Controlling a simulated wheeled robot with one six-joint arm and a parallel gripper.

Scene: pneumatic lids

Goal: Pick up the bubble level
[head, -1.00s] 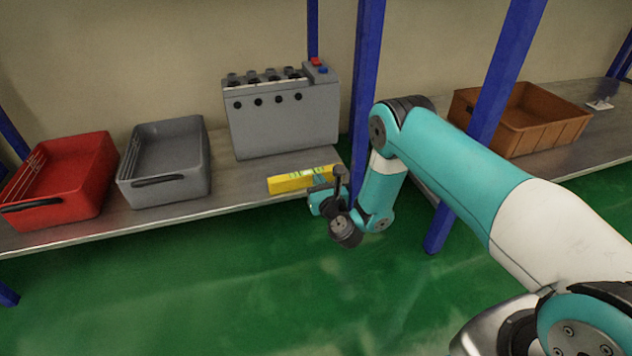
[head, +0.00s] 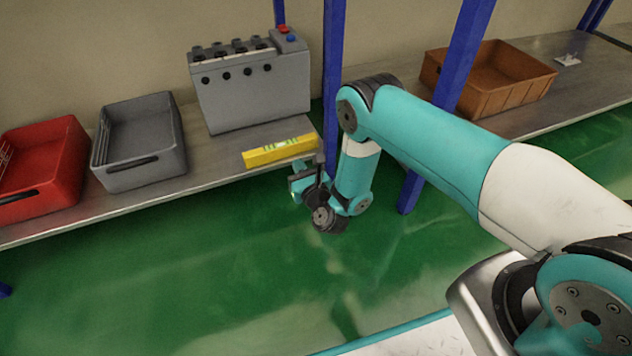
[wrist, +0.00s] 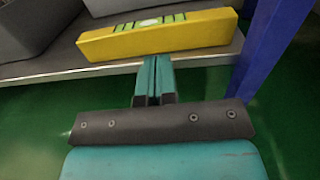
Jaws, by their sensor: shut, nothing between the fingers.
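The yellow bubble level (head: 278,151) lies on the metal shelf near its front edge, in front of the grey machine with black knobs. In the wrist view the level (wrist: 158,36) stretches across the upper middle, its green vial strip on top. My gripper (wrist: 153,62) points at the level's front side from below in the picture. Its two teal fingers are together with nothing between them. Whether the fingertips touch the level or stop just short of it, I cannot tell. In the head view my wrist hides the fingertips and the area by the level's right end.
The metal shelf (head: 213,168) also bears a red crate (head: 40,195), a grey crate (head: 140,172) and the grey machine (head: 255,95). A blue post (head: 333,80) stands close right of the level. A brown crate (head: 490,92) stands farther right. Green floor lies below.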

